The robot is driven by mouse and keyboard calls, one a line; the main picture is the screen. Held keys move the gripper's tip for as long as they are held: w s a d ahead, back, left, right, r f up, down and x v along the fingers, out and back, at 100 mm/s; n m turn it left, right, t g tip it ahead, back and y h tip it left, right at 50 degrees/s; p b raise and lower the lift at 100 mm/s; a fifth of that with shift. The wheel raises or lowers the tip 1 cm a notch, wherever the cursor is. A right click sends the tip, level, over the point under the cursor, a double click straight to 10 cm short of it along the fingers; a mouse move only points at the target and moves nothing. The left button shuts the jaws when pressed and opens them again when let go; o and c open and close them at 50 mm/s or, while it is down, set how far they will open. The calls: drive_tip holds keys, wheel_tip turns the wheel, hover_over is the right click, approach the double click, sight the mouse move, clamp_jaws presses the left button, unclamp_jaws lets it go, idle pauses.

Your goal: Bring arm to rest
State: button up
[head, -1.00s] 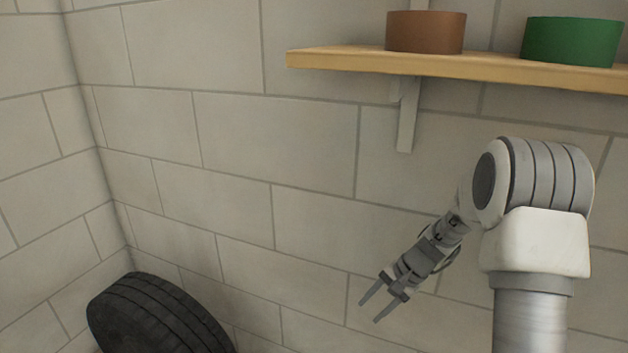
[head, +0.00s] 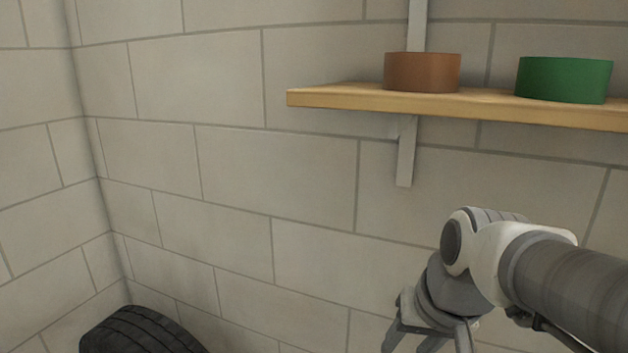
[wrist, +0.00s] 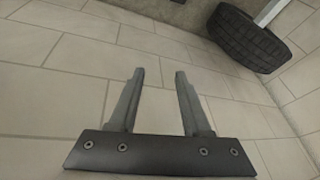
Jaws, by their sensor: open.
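My gripper (wrist: 160,76) shows in the wrist view with its two fingers apart and nothing between them. Behind the fingers is only pale block surface. In the head view my gripper (head: 422,345) is at the lower right, below the folded arm, and its lower end is cut off by the frame's edge. The arm is bent, with a grey link running off to the right edge. The gripper is below the shelf and touches nothing that I can see.
A wooden shelf (head: 340,98) on the wall holds a brown round container (head: 422,73) and a green one (head: 565,80). A grey bracket (head: 406,152) supports it. A black tire (head: 138,333) stands at lower left; a tire (wrist: 248,40) also shows in the wrist view. The wall between is bare.

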drive_tip(key=s+d+r+n+t+h, duration=0.1)
drive_tip(key=s+t, duration=0.1)
drive_tip(key=s, duration=0.4)
wheel_tip(320, 180, up, 24)
drive_tip(key=p, duration=2.3)
drive_tip(key=shift+s+p, duration=0.2)
drive_tip(key=shift+p, duration=0.2)
drive_tip(key=shift+d, duration=0.1)
